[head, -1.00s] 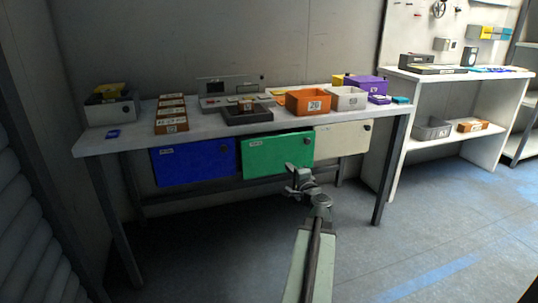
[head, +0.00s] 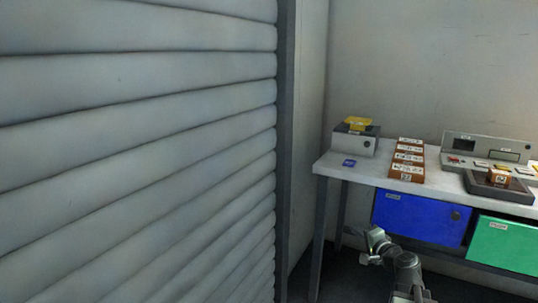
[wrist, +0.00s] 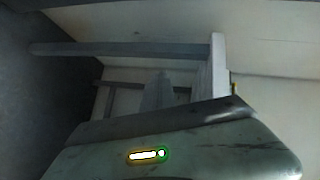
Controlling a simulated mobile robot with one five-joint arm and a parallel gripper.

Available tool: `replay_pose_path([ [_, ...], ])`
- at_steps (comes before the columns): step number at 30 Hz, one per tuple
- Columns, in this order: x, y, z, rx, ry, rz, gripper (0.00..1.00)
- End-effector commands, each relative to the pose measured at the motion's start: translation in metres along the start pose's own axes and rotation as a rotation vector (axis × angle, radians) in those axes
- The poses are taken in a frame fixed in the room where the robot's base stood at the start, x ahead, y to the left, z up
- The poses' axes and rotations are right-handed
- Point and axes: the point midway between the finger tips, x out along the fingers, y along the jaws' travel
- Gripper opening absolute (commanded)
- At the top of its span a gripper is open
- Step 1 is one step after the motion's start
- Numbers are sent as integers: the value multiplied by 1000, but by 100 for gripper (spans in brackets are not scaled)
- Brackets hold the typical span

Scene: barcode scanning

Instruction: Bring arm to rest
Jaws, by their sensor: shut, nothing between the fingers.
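My gripper (head: 366,246) shows low in the head view, at the end of my arm. It is shut and empty. It is in front of the workbench (head: 328,168), below the tabletop and left of the blue drawer front (head: 420,217), as seen in the picture. The lower part of my arm is cut off by the bottom edge. The wrist view shows a pale green housing with a small lit indicator, and legs and rails beyond it; the fingertips cannot be made out there.
A grey shutter (head: 130,150) fills the left side. On the bench are a grey bin (head: 355,142) with a yellow item, a small blue item (head: 349,163), a row of brown boxes (head: 407,160), and a dark tray (head: 475,186) with a brown box. A green drawer front (head: 505,245) is at the right.

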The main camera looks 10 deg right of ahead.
Motion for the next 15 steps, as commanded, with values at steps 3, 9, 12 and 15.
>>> replay_pose_path([
  [3,32,-10,103,-139,-205,60,0],
  [9,39,5,258,-420,-544,202,0],
  [12,25,24,314,-570,-696,296,0],
  [15,0,52,351,-736,-841,430,0],
])
